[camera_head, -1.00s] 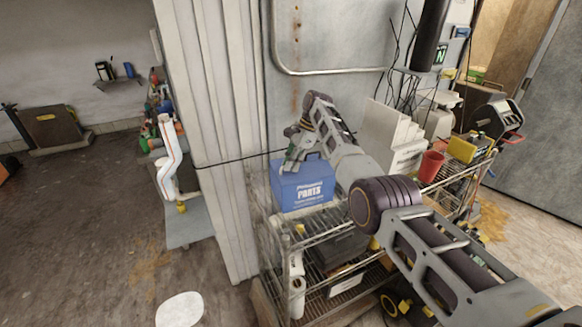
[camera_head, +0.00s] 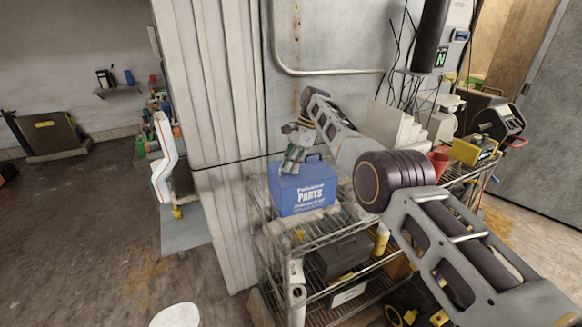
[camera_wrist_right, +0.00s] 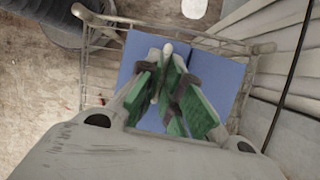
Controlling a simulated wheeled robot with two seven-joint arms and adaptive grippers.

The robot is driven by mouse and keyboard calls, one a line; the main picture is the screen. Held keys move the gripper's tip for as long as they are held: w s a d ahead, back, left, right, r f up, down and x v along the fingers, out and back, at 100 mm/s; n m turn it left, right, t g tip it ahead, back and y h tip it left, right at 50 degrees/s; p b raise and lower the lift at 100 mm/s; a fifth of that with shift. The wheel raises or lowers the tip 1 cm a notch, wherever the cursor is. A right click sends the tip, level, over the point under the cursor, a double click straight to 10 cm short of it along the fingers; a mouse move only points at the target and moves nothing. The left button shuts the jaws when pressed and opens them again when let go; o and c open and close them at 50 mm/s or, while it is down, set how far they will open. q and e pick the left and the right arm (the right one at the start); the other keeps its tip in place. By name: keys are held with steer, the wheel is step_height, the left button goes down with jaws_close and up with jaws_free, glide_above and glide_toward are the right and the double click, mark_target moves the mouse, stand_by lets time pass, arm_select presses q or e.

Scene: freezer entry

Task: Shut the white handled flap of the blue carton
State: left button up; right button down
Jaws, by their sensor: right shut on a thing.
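The blue carton (camera_head: 318,195), with white "PARTS" lettering, stands upright on the top shelf of a wire rack. My right gripper (camera_head: 291,168) points down at the carton's top left part. In the right wrist view, its green finger pads (camera_wrist_right: 178,100) are closed together over the blue carton top (camera_wrist_right: 222,78). A pale bar (camera_wrist_right: 160,78) shows between the fingers and seems to be the flap's handle. The fingers hide most of the flap, so its angle cannot be told. My left gripper is not in view.
The wire rack (camera_head: 325,237) has cluttered lower shelves. A pleated pale curtain or panel (camera_head: 215,150) hangs close at its left. White boxes (camera_head: 398,133) and a red cup (camera_head: 438,163) stand to the right, behind my arm. Floor at the left is mostly clear.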

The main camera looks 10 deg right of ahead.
steer(key=shift+r, duration=0.1)
steer(key=c, duration=1.6)
jaws_free()
steer(key=shift+o, duration=0.2)
